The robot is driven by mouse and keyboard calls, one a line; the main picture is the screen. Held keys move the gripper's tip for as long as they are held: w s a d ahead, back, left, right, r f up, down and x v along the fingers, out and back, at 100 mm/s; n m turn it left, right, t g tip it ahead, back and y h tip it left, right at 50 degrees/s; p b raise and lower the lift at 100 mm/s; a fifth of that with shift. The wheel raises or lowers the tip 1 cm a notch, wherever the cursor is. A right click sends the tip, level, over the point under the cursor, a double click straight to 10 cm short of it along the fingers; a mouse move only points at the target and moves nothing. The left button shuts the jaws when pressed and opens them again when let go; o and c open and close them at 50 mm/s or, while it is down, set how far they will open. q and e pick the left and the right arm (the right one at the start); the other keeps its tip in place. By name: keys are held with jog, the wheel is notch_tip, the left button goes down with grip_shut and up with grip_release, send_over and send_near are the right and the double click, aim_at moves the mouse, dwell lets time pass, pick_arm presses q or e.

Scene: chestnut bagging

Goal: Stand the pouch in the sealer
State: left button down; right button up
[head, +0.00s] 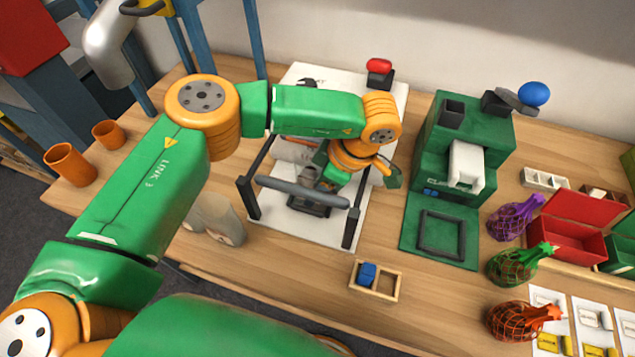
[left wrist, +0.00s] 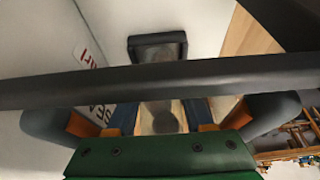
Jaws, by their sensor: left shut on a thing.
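The sealer is a white base plate (head: 285,228) with dark posts, a dark grey crossbar (head: 300,192) and a low dark holder (head: 308,208) beneath the bar. My left gripper (head: 326,182) is down at the sealer, behind the bar, and is shut on a pouch. In the left wrist view a pale, beige pouch (left wrist: 160,117) shows between the fingertips, with a dark round patch. Most of it is hidden by the gripper and bar. The dark holder also shows in the left wrist view (left wrist: 158,38); I cannot tell whether the pouch touches it. My right gripper is out of view.
Pale pouches (head: 214,218) stand left of the sealer. Orange cups (head: 70,165) are far left. A green machine (head: 440,150) stands to the right, with net bags (head: 518,265) and a red box (head: 568,235) beyond. A small wooden tray (head: 392,283) lies in front.

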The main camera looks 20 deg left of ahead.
pick_arm(q)
jog(key=c, duration=0.7)
grip_release()
jog(key=shift+f, duration=0.15)
jog(key=shift+o, duration=0.7)
jog(key=shift+r, duration=0.35)
jog(key=b+v, duration=0.1)
jog(key=v, duration=1.1)
jog(key=shift+f, duration=0.1)
